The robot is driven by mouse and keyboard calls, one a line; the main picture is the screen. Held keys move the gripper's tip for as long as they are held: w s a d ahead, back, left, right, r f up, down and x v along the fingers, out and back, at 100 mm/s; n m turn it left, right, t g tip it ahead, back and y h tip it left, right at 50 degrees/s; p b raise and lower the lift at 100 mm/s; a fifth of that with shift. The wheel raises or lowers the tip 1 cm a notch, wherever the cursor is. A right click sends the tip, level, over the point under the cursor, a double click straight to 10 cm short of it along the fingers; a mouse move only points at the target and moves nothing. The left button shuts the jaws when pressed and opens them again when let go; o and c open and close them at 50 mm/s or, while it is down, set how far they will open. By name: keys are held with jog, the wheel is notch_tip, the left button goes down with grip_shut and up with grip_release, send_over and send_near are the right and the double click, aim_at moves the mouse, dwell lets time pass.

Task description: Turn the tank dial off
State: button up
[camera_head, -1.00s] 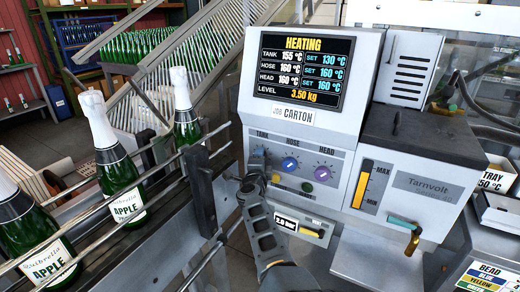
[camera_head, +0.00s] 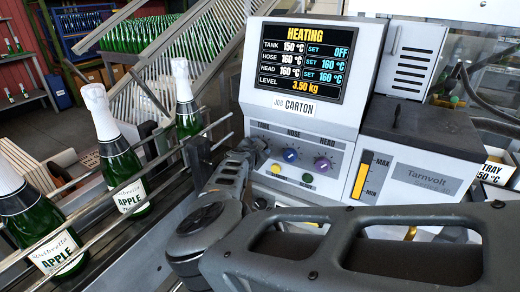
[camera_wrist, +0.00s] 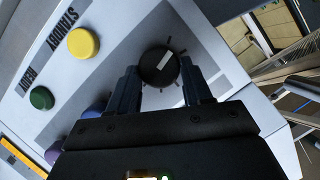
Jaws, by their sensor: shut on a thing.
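The melter's panel has three dials in a row under the labels TANK, HOSE and HEAD. My gripper (camera_head: 256,150) is at the left end of the row and hides the tank dial in the head view. In the wrist view the dark round tank dial (camera_wrist: 158,66), with a white pointer mark, sits between my two fingers, which are shut on it. The screen (camera_head: 302,62) reads HEATING, with TANK 150 °C and its SET value OFF. Hose and head are both set to 160 °C.
The blue hose dial (camera_head: 291,155) and purple head dial (camera_head: 322,164) are close to the right. A yellow button (camera_head: 276,169) and a green button (camera_head: 307,178) lie below. Foiled bottles (camera_head: 120,155) stand behind rails at left. My arm covers the lower right.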

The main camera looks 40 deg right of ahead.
jog(key=shift+w+a+n+g, duration=0.1)
jog(key=shift+w+n+g, duration=0.1)
jog(key=shift+n+g, duration=0.65)
jog(key=shift+r+n, duration=0.1)
jog(key=shift+n, duration=0.25)
jog(key=o, duration=0.8)
jog(key=shift+c, duration=0.2)
jog(key=v, duration=0.7)
jog(key=shift+s+a, duration=0.2)
jog(key=shift+a, duration=0.1)
